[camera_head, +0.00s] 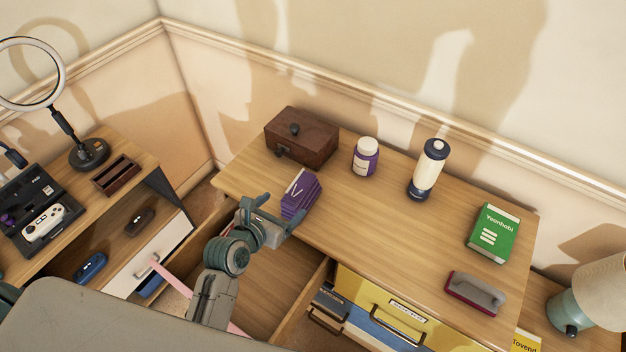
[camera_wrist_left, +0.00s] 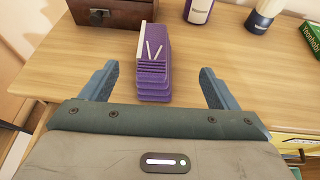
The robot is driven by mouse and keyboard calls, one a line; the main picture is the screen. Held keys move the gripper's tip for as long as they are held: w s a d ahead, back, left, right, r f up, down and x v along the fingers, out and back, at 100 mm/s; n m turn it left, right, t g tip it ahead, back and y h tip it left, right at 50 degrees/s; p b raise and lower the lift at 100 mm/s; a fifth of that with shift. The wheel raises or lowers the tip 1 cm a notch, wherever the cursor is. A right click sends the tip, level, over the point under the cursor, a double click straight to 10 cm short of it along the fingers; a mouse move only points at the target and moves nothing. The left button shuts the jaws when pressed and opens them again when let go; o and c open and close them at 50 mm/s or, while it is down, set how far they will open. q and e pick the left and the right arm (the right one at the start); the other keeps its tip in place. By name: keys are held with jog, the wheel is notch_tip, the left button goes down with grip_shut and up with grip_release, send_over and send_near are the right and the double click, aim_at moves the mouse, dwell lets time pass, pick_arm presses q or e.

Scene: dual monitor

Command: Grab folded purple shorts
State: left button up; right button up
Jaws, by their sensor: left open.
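The folded purple shorts (camera_head: 300,195) are a small purple stack with pale marks on the desk top, near its left front edge. In the left wrist view the stack (camera_wrist_left: 153,72) lies ahead, roughly midway between the fingers. My left gripper (camera_head: 272,211) is open and empty just in front of the shorts at the desk edge. Its fingers also show in the left wrist view (camera_wrist_left: 158,88), spread to either side of the near end of the stack. Whether they touch it I cannot tell. My right gripper is not in view.
A brown wooden box (camera_head: 302,136) stands behind the shorts. A purple bottle (camera_head: 365,158) and a white-and-navy canister (camera_head: 428,170) stand to the right. A green book (camera_head: 494,234) and a grey-and-maroon brush (camera_head: 476,293) lie farther right. The desk right of the shorts is clear.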

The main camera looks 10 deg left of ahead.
aim_at(303, 187)
pick_arm(q)
jog(key=p+x, duration=0.1)
jog(key=x, duration=0.4)
jog(key=shift+w+r, duration=0.1)
jog(key=shift+w, duration=0.15)
jog(key=p+x, duration=0.1)
jog(key=x, duration=0.3)
jog(key=shift+w+f+p, duration=0.2)
jog(key=shift+w+p, duration=0.05)
jog(key=shift+p, duration=0.1)
jog(key=shift+w+d+f, duration=0.1)
jog(key=shift+w+f, duration=0.15)
jog(key=shift+w, duration=0.05)
jog(key=shift+c, duration=0.4)
jog(key=c, duration=1.1)
